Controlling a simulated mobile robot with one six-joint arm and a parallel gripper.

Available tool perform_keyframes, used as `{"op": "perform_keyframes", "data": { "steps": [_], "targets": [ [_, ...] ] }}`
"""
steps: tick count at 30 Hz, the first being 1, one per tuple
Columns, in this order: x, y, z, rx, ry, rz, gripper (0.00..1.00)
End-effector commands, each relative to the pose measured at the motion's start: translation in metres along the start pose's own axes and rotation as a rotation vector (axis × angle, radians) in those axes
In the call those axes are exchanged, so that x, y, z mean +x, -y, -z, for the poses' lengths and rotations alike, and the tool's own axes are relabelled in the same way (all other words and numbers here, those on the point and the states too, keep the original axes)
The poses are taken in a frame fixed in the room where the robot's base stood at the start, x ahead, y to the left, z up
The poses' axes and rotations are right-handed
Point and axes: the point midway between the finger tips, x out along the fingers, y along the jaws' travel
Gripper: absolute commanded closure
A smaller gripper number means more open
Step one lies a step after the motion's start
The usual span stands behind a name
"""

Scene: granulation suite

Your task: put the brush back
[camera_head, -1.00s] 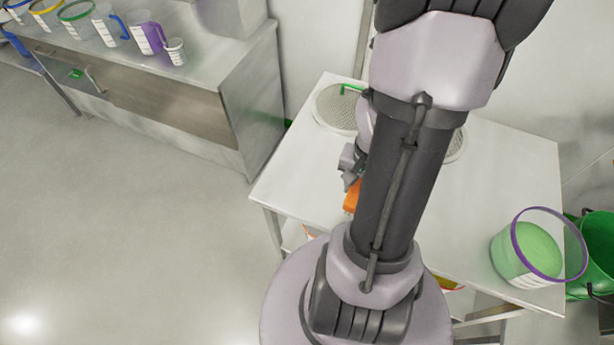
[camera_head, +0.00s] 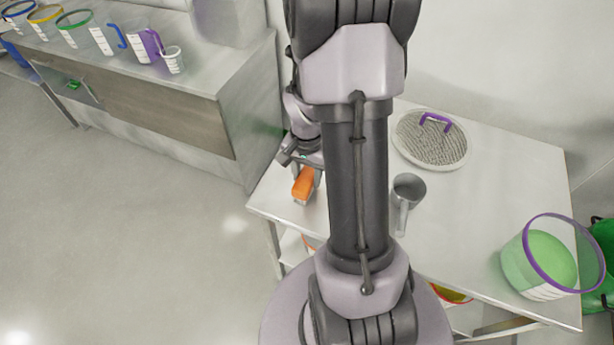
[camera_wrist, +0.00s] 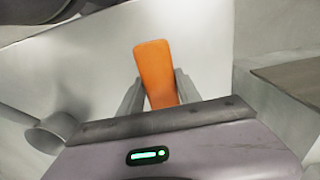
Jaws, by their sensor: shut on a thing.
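An orange block-shaped thing, which I take to be the brush (camera_head: 304,185), is held in my gripper (camera_head: 303,170) over the left front part of the white table (camera_head: 500,220). In the wrist view the orange brush (camera_wrist: 155,75) stands between the two grey fingers of my gripper (camera_wrist: 160,90), which are shut on it. Its bristles cannot be made out. Whether it touches the table top is hard to tell.
A grey metal scoop (camera_head: 408,190) lies mid-table, right of my arm. Behind it is a round mesh lid with a purple handle (camera_head: 432,140). A purple-rimmed bucket with green contents (camera_head: 540,262) stands at the right front. A counter (camera_head: 190,100) with several jugs is at the left.

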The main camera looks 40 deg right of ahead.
Motion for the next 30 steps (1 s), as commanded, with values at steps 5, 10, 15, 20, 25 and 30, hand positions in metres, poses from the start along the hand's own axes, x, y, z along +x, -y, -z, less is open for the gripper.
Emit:
{"op": "perform_keyframes", "data": {
  "steps": [5, 10, 15, 20, 25, 30],
  "targets": [
    [0.003, 0.0, 0.0, 0.0, 0.0, 0.0, 0.48],
    [0.003, 0.0, 0.0, 0.0, 0.0, 0.0, 0.38],
    [0.002, 0.0, 0.0, 0.0, 0.0, 0.0, 0.38],
    [-0.026, 0.0, 0.001, -0.001, -0.003, 0.002, 0.38],
    [-0.077, 0.0, 0.001, 0.0, -0.003, 0.002, 0.38],
    [-0.112, 0.0, 0.0, 0.0, -0.001, 0.001, 0.38]
  ]
}}
